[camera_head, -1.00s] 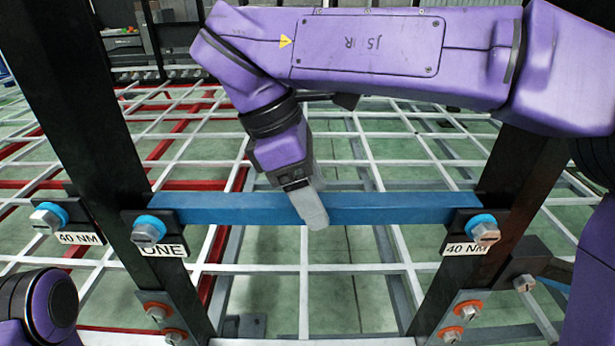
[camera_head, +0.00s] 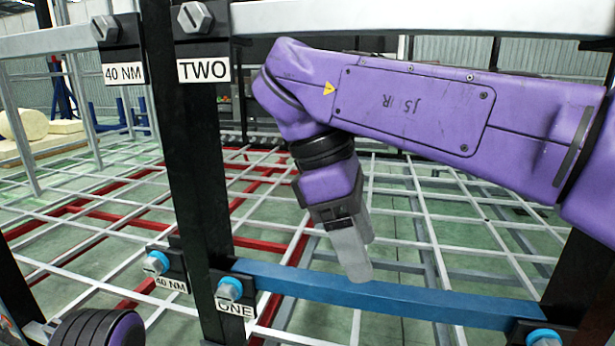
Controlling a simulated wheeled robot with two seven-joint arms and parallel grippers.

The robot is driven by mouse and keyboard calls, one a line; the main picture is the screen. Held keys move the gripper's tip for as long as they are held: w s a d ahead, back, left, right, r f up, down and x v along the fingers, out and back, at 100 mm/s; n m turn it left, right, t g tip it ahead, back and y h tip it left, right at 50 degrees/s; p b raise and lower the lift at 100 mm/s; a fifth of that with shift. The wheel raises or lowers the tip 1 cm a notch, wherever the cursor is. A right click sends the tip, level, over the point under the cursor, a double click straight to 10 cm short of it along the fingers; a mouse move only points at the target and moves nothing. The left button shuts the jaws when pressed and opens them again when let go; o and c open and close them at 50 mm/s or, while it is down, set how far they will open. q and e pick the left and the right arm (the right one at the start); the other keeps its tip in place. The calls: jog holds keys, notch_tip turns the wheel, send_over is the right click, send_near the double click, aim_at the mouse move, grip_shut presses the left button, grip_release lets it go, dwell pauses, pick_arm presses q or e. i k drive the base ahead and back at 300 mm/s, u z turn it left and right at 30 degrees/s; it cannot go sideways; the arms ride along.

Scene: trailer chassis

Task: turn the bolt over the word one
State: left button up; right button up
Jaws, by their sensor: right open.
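The bolt with a blue collar (camera_head: 229,289) sits at the left end of the blue crossbar, on the black post. The white label ONE (camera_head: 235,309) is just below it, partly covered at the top by the bolt. My right gripper (camera_head: 353,262) is open and points down, seen nearly edge-on. It appears in front of the blue crossbar, to the right of the ONE bolt and clear of it. No object shows between its fingers.
A grey bolt above the label TWO (camera_head: 203,70) is higher on the same post. Bolts with 40 NM labels (camera_head: 170,284) sit to the left of both. The blue crossbar (camera_head: 420,301) runs right to another blue-collared bolt (camera_head: 543,338). A white grid lies behind.

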aim_at(229, 290)
jog(key=k, duration=0.85)
